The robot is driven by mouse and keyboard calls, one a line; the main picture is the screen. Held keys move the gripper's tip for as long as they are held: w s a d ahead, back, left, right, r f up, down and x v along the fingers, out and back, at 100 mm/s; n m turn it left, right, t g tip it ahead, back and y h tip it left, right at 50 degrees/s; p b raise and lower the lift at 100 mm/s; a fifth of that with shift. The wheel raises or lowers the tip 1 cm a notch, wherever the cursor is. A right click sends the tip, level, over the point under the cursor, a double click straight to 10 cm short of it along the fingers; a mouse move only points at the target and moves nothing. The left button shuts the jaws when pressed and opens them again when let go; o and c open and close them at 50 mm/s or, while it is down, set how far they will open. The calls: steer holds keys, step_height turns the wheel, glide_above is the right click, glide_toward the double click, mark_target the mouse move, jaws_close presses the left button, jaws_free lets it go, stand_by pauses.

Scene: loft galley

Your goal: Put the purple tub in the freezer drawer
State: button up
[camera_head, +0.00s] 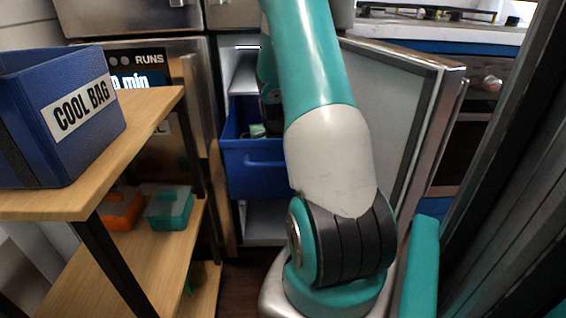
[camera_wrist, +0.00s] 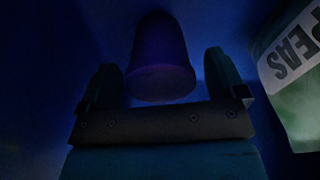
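The purple tub (camera_wrist: 160,55) shows in the wrist view, dim, with its round end toward the camera. My gripper (camera_wrist: 165,80) has its two fingers spread, one on each side of the tub's near end, with a narrow dark gap at least on the right. The freezer drawer (camera_head: 256,178) is a blue bin, pulled out in the open freezer in the head view. My arm reaches down behind its front wall, so my gripper and the tub are hidden there. Dark blue surfaces surround both in the wrist view.
A bag marked PEAS (camera_wrist: 295,75) lies right of my gripper. The freezer door (camera_head: 385,110) stands open on the right. A wooden shelf unit (camera_head: 140,135) on the left bears a blue cool bag (camera_head: 60,140), with orange (camera_head: 122,212) and teal (camera_head: 170,209) boxes below.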

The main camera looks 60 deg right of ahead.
step_height(320, 180, up, 12)
steer(key=w+a+p, duration=0.1)
steer(key=p, duration=0.3)
steer(key=shift+r+p, duration=0.15)
steer(key=shift+p, duration=0.15)
steer(key=shift+w, duration=0.1)
